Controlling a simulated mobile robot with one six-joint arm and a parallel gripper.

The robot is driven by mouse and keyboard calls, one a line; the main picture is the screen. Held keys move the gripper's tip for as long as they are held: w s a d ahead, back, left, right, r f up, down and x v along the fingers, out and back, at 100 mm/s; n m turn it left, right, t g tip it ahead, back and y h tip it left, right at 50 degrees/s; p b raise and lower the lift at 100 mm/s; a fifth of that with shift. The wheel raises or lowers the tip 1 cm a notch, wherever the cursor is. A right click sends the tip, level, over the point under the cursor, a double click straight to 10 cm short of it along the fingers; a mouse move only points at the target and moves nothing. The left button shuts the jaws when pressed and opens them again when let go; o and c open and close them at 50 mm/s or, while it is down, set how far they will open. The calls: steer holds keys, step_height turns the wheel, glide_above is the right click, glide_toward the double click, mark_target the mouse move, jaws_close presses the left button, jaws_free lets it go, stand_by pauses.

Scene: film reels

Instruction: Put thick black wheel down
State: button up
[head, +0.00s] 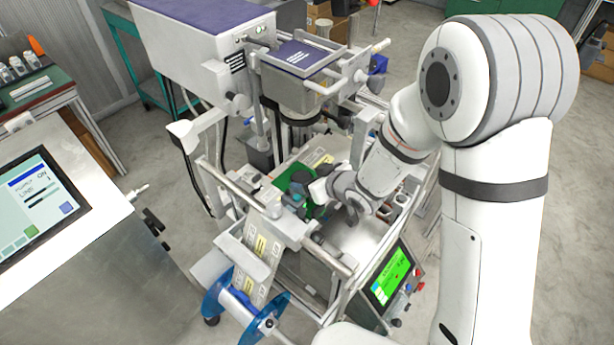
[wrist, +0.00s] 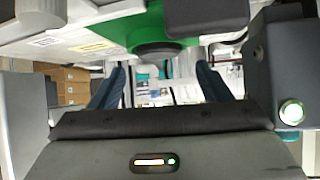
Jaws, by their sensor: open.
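My gripper (head: 302,192) is over the middle of the machine in the head view, close to a green plate (head: 285,174). In the wrist view its two dark blue fingers (wrist: 160,84) stand wide apart, with nothing held between them. A dark round part (wrist: 157,48), possibly the thick black wheel, shows just above the gap between the fingers, against the green plate (wrist: 146,22). I cannot tell whether it touches the fingers. In the head view my gripper and wrist hide this spot, and no wheel can be made out clearly.
A blue-flanged reel (head: 217,302) is on the machine's near side, with a labelled strip (head: 262,245) running up from it. Metal rails and posts surround the work area. A green-lit screen (head: 388,275) is at the right front. A console screen (head: 35,200) stands at left.

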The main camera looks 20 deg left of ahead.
steer(key=v, duration=0.8)
steer(key=shift+d+r, duration=0.2)
steer(key=shift+r, duration=0.15)
